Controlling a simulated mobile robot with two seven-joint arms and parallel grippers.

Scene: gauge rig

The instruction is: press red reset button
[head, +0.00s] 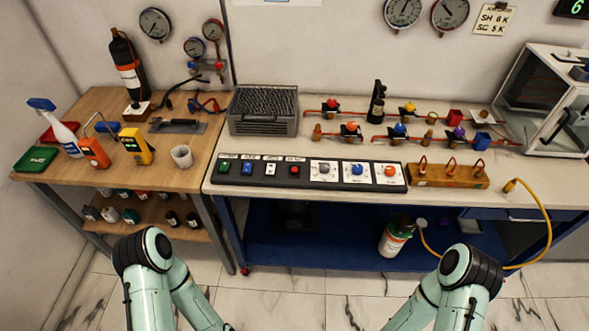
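A small red button (294,171) sits on a black control panel (308,186) along the front edge of the right-hand bench. It is the rightmost in a row with a green button (224,167), a blue button (247,168) and a white button (270,169). Small labels stand above them, too small to read. To its right are a grey knob (324,168), a blue knob (357,169) and an orange-red knob (390,171) on white plates. Only bent parts of my two arms show at the bottom; both grippers are out of frame.
Behind the panel stand a grey ribbed box (263,124) and pipes with coloured valves. A wooden block with hooks (447,176) lies to its right, with a yellow cable (545,215) beyond. The wooden table (190,175) on the left holds tools. Space in front of the panel is clear.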

